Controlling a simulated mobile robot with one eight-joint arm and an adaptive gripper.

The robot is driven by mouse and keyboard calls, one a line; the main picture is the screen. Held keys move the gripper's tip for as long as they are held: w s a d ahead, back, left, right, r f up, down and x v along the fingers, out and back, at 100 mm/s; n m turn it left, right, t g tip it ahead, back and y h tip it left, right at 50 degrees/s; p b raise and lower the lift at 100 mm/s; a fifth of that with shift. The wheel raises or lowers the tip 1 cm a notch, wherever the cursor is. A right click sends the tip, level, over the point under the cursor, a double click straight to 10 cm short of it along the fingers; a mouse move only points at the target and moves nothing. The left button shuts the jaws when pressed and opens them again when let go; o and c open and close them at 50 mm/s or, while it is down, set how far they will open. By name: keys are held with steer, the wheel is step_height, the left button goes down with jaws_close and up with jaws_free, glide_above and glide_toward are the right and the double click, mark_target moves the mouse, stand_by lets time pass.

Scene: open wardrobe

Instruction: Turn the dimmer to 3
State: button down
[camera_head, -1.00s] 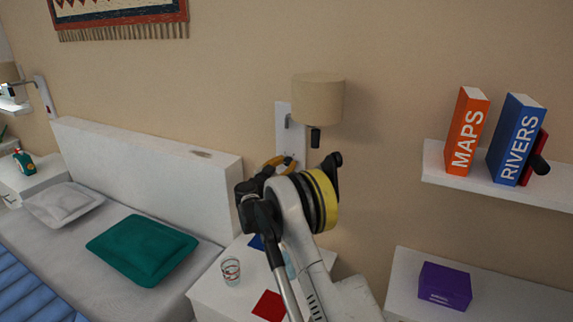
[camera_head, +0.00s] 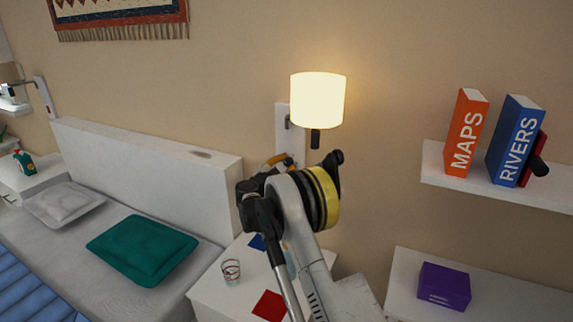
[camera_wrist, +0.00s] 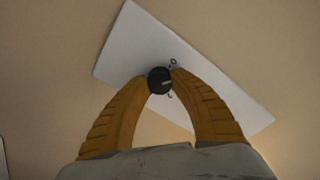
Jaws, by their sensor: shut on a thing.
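The dimmer knob (camera_wrist: 160,81) is a small black round dial on a white wall plate (camera_wrist: 210,85). In the wrist view the plate looks tilted, and small dark marks sit beside the knob; I cannot read them as numbers. My gripper (camera_wrist: 160,84) is shut on the knob, with one orange finger on each side. In the head view the plate (camera_head: 282,118) is on the wall behind my arm; the knob is hidden there. The wall lamp (camera_head: 317,99) above it glows warm yellow.
A white bedside table (camera_head: 215,297) below holds a glass (camera_head: 231,271) and a red square (camera_head: 268,305). The white headboard (camera_head: 150,165) is to the left. A shelf (camera_head: 440,165) with books and a lower surface with a purple box (camera_head: 444,286) are to the right.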

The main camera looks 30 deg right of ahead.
steer(key=m, duration=0.7)
steer(key=shift+y, duration=0.3)
steer(key=m, duration=0.3)
steer(key=shift+t, duration=0.4)
steer(key=m, duration=0.3)
steer(key=shift+m, duration=0.4)
steer(key=m, duration=0.7)
steer(key=shift+s+f+t+y, duration=0.1)
steer(key=shift+t+y, duration=0.2)
steer(key=shift+t, duration=0.1)
steer(key=m, duration=0.3)
steer(key=shift+m+b, duration=0.35)
steer(key=shift+m, duration=1.75)
